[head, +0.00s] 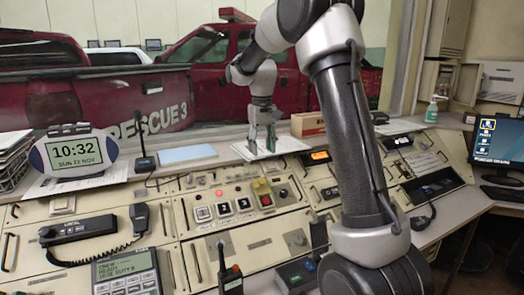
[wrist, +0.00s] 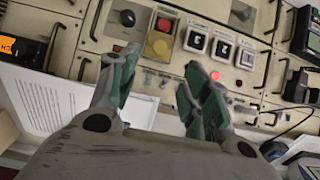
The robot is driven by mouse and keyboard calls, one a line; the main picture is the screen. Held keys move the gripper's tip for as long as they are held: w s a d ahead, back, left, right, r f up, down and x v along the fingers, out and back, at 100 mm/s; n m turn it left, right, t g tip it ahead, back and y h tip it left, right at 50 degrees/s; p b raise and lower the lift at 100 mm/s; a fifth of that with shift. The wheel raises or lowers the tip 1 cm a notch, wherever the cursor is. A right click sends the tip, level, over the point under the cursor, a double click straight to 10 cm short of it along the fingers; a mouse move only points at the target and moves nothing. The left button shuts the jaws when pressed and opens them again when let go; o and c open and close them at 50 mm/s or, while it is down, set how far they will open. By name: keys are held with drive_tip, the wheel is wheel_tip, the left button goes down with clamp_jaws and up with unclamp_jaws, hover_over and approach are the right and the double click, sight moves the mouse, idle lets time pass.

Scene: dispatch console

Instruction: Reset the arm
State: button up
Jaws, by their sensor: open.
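My gripper (head: 262,146) is at the back of the console, above a white sheet (head: 290,143) on the rear ledge. Its two green-padded fingers are apart with nothing between them. In the wrist view the open fingers (wrist: 163,70) point toward the console panel (wrist: 150,82), which holds a red button on a yellow base (wrist: 158,45). My arm rises from the lower right, bends at the top of the head view and comes down to the gripper. It hides part of the console's right side.
Numbered switches (head: 224,209), a red lamp (head: 219,192) and a knob (head: 283,193) sit on the panel. A clock (head: 75,152), a handset (head: 139,218), a radio (head: 230,277), a cardboard box (head: 307,124), a sanitizer bottle (head: 431,112) and a monitor (head: 497,142) stand around.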

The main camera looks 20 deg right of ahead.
drive_tip(key=s+r+t, duration=0.1)
drive_tip(key=s+t, duration=0.1)
drive_tip(key=s, duration=1.5)
drive_tip(key=s+r+t, duration=0.2)
drive_tip(key=s, duration=1.5)
drive_tip(key=shift+s+a+r, duration=0.15)
drive_tip(key=shift+r, duration=0.1)
